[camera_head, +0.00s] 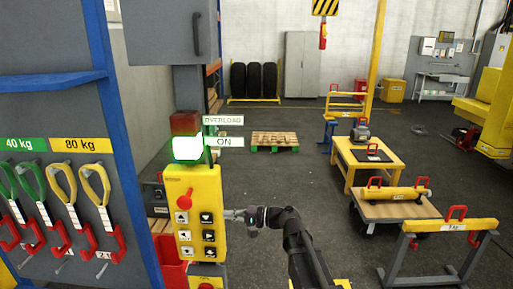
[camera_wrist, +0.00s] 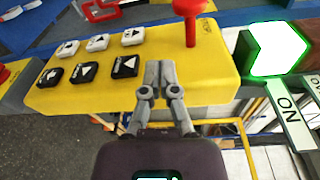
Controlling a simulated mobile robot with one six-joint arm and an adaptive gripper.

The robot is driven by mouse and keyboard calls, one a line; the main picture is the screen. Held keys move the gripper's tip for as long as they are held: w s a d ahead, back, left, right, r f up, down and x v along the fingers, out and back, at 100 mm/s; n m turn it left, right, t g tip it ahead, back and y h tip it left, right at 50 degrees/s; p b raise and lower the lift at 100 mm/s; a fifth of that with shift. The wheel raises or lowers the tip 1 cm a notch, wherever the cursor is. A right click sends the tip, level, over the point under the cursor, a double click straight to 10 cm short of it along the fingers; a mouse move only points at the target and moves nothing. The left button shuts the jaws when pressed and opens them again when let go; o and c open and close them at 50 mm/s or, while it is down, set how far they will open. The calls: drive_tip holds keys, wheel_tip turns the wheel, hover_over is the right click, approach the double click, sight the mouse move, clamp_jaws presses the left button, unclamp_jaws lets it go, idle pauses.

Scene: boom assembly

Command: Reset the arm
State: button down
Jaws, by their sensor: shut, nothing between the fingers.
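My gripper (camera_head: 232,214) is at the right edge of the yellow control box, with my dark arm reaching in from the lower right. In the wrist view my gripper (camera_wrist: 160,80) is shut and empty, its fingertips over the yellow box (camera_wrist: 205,72), close to the black buttons. I cannot tell whether the fingertips touch it. The box also shows in the head view (camera_head: 207,183). It carries white and black arrow buttons and a red knob (camera_wrist: 192,20), which looks raised. The lamp (camera_head: 187,148) beside the "ON" sign glows green-white; the red lamp above it looks unlit.
A rack of green and yellow slings (camera_head: 65,190) stands at the left. A yellow table (camera_head: 385,155), a cart with a yellow beam (camera_head: 397,193) and a yellow trestle (camera_head: 450,225) stand at the right. Open floor (camera_head: 300,180) lies between, with a pallet (camera_head: 274,141) farther back.

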drive_tip(key=s+d+f+n+h+b, duration=0.1)
drive_tip(key=s+d+f+h+b, duration=0.2)
drive_tip(key=f, duration=0.4)
drive_tip(key=s+d+f+h+b, duration=0.1)
drive_tip(key=d+f+h, duration=0.2)
drive_tip(key=d+f, duration=0.25)
drive_tip(key=s+d+f+n+h+b, duration=0.1)
drive_tip(key=s+d+f+h+b, duration=0.2)
drive_tip(key=f, duration=0.4)
drive_tip(key=s+d+f+h+b, duration=0.1)
drive_tip(key=s+d+f+h, duration=0.1)
drive_tip(key=d, duration=0.3)
drive_tip(key=s+d+f+g+h+b, duration=0.1)
drive_tip(key=s+d+f+h+b, duration=0.1)
drive_tip(key=d+f, duration=0.3)
drive_tip(key=s+d+f+h+b, duration=0.2)
drive_tip(key=d+f+h, duration=0.1)
drive_tip(key=d, duration=0.4)
drive_tip(key=shift+s+f+n+g+h, duration=0.35)
drive_tip(key=shift+n+g+h, duration=0.05)
drive_tip(key=shift+h, duration=0.3)
